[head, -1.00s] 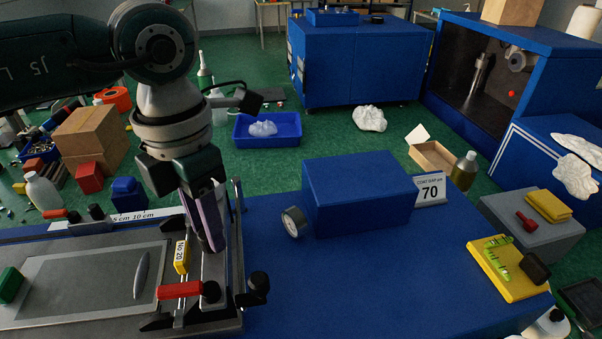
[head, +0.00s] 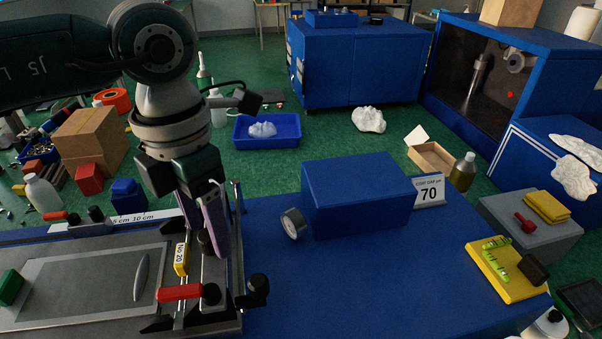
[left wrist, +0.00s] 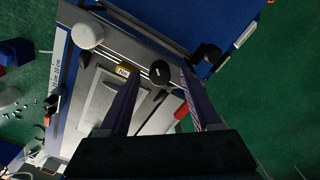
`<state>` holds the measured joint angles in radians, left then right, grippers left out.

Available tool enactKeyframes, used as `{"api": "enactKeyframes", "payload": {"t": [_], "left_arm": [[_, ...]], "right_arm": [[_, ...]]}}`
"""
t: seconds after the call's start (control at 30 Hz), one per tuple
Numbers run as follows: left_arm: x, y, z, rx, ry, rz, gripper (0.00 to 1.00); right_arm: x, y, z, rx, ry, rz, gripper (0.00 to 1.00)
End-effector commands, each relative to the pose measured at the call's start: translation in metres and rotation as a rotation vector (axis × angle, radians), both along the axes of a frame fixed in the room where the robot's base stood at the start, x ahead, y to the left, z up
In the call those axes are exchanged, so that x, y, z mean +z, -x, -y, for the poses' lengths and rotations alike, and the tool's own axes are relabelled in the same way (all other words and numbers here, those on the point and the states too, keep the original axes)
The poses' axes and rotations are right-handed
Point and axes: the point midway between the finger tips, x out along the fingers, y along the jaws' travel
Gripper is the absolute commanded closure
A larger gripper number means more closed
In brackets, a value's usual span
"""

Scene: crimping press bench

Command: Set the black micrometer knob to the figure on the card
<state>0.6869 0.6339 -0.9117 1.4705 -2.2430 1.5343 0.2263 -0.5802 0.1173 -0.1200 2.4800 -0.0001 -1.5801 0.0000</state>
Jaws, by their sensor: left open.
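The gap card (head: 428,190) stands on the blue bench at the right of the blue box and reads 70. My left gripper (head: 212,245) is over the coating frame on the bench's left part, fingers pointing down. A black knob (head: 205,243) shows beside its purple finger. In the left wrist view a black round knob (left wrist: 160,72) with a small white mark lies between the two open fingers, with space on both sides. I cannot read any scale on it. Another black knob (head: 257,283) sticks out at the frame's right side.
A yellow tag (head: 181,259) reading No 20 and a red handle (head: 180,293) sit close to the gripper. The blue box (head: 357,195) and a tape roll (head: 294,223) stand to the right. The bench front middle is clear.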

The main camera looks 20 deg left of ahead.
Motion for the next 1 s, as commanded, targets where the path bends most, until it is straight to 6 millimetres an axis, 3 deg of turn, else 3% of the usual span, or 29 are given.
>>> {"api": "enactKeyframes", "payload": {"t": [0.5, 1.0], "left_arm": [[0.057, 0.0, 0.0, 0.0, -0.001, -0.001, 0.36], [0.055, 0.0, 0.005, -0.004, 0.019, 0.003, 0.36]], "right_arm": [[0.046, 0.0, 0.0, 0.0, 0.0, 0.0, 0.5], [0.044, 0.0, 0.001, 0.003, 0.005, 0.0, 0.5]]}}
